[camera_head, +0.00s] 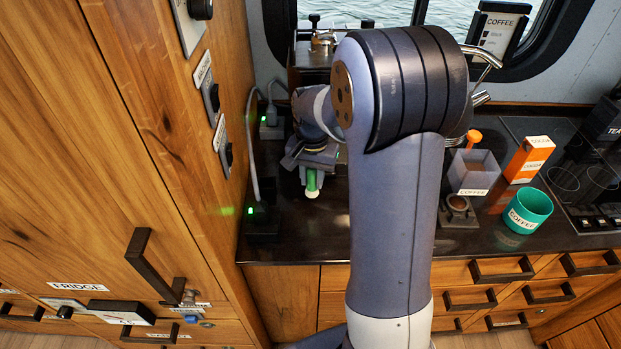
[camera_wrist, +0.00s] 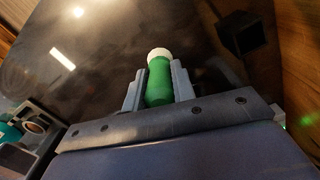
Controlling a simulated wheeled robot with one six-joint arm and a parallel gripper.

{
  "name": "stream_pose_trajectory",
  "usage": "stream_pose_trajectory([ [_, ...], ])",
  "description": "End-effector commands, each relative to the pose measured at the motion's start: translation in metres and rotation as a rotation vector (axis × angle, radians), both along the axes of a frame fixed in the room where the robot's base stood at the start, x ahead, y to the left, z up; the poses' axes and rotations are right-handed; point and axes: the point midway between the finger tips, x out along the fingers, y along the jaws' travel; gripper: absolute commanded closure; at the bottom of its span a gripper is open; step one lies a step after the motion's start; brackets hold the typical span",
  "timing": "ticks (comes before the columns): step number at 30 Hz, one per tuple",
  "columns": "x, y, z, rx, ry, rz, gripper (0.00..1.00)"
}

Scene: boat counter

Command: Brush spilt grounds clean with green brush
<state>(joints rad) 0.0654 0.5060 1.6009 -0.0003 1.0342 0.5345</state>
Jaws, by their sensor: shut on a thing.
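My gripper (camera_head: 311,167) is shut on the green brush (camera_head: 312,180). It is above the dark counter, near its left end. In the wrist view the green brush (camera_wrist: 159,82) stands between the two grey fingers of my gripper (camera_wrist: 158,88), with its pale end pointing away from the camera. The bristles cannot be made out. No spilt grounds can be told in either view; my arm hides the middle of the counter in the head view.
Right of my arm stand a clear coffee container (camera_head: 473,171), a metal holder with brown grounds (camera_head: 458,205), an orange carton (camera_head: 529,158) and a teal cup (camera_head: 528,210). A black box (camera_head: 262,222) with a cable lies by the left wooden wall.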

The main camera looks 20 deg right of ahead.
Motion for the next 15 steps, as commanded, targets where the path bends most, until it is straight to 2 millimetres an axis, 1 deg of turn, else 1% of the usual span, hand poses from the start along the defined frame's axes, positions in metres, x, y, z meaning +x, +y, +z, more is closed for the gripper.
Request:
stream_pose_trajectory([
  [1,0.0,-0.001,0.009,-0.001,-0.001,0.0,1.0],
  [7,-0.002,-0.003,0.027,-0.001,-0.001,0.002,1.0],
  [10,-0.002,-0.003,0.032,-0.001,-0.001,0.003,1.0],
  [15,-0.002,-0.004,0.033,-0.001,-0.001,0.003,1.0],
])
